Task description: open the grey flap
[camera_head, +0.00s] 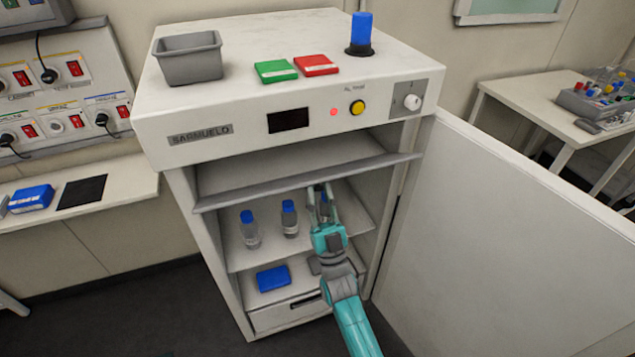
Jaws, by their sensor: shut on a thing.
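The grey flap (300,182) is a long panel with a grey front edge across the upper opening of the white cabinet (280,95). It stands out nearly level under the control panel, with its upper face showing. My gripper (321,190) is at the front edge of the flap, a little right of its middle, with its fingertips closed on that edge. The fingertips are small here and partly hard to make out. A bottle seems to stand behind the fingers, mostly hidden.
Two blue-capped bottles (289,219) (249,230) stand on the shelf below the flap. A blue box (273,278) lies lower. The large white door (500,230) stands open at right. A grey bin (189,58) and blue lamp (360,35) are on top.

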